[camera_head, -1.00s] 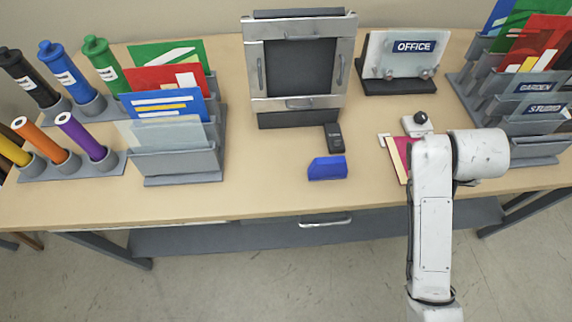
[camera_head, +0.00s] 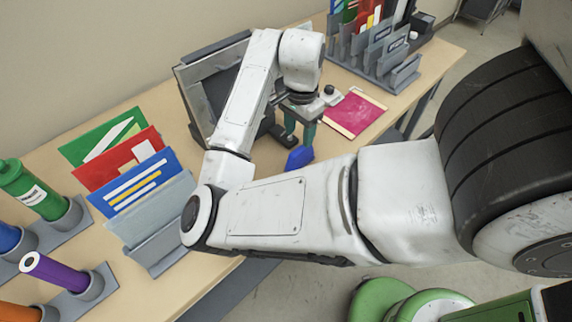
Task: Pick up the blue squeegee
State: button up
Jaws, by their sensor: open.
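The blue squeegee (camera_head: 299,158) lies on the tan bench top near its front edge, partly hidden by my arm and gripper. My gripper (camera_head: 299,143) points down right over it, with one teal finger on each side. The jaws are open. From this angle I cannot tell whether the fingertips touch the squeegee or stand just above or behind it.
A grey-framed panel (camera_head: 191,95) stands behind my arm. A grey rack of coloured sheets (camera_head: 170,237) and tube holders (camera_head: 88,287) are at left. A magenta sheet (camera_head: 355,112) lies to the right, with a sign rack (camera_head: 372,68) beyond it.

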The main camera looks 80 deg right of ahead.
aim_at(299, 150)
notch_tip(299, 150, down, 4)
jog(key=shift+f, duration=0.2)
jog(key=shift+d+f+p, duration=0.15)
jog(key=shift+f+p, duration=0.5)
jog(key=shift+f, duration=2.1)
grip_shut()
